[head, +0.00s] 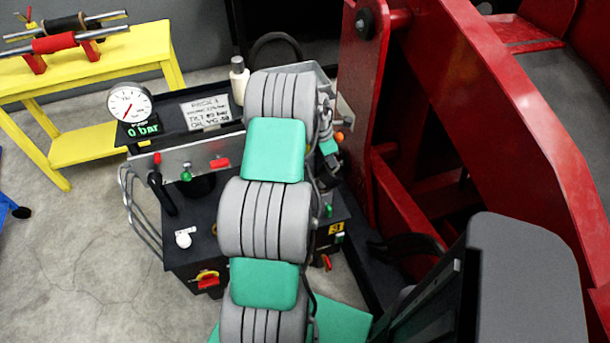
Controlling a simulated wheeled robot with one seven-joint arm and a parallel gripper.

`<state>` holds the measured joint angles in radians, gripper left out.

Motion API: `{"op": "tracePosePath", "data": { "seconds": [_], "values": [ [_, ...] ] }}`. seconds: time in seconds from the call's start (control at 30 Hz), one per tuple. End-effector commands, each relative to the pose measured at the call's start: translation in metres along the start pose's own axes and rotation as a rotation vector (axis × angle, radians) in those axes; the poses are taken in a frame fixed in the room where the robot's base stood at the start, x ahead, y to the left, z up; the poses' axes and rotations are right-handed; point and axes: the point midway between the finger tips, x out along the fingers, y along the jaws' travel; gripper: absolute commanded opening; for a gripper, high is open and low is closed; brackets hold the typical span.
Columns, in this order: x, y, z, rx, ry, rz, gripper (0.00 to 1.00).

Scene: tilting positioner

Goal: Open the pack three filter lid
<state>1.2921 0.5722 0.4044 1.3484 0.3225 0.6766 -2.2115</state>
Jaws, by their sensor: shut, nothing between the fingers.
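The dark hydraulic pack (185,258) stands on the floor at the middle left, with a yellow number tag (337,228) on its right part. A white round knob or cap (183,238) sits on its top at the left. I cannot tell which part is the filter lid; my arm covers the middle of the pack. My grey and green arm reaches up from the bottom across the pack. The fingers of my gripper cannot be made out; small grey and green parts show beside the arm's far end, but I cannot tell what they are.
A gauge (130,103) with a "0 bar" display, a label plate (207,112) and a white bottle (239,80) are at the pack's back. A large red frame (500,110) rises close on the right. A yellow bench (85,70) stands back left. Floor at lower left is clear.

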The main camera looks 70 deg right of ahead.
Motion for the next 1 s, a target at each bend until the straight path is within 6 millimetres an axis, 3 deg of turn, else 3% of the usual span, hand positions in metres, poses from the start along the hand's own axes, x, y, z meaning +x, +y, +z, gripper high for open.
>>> {"op": "tracePosePath", "data": {
  "seconds": [0.47,0.83,1.0],
  "values": [
    [0.002,0.0,0.016,0.0,-0.002,0.0,0.0],
    [0.0,0.0,0.015,0.0,-0.002,0.0,0.0],
    [-0.014,-0.003,0.002,-0.002,-0.001,0.0,0.0]
  ]
}}
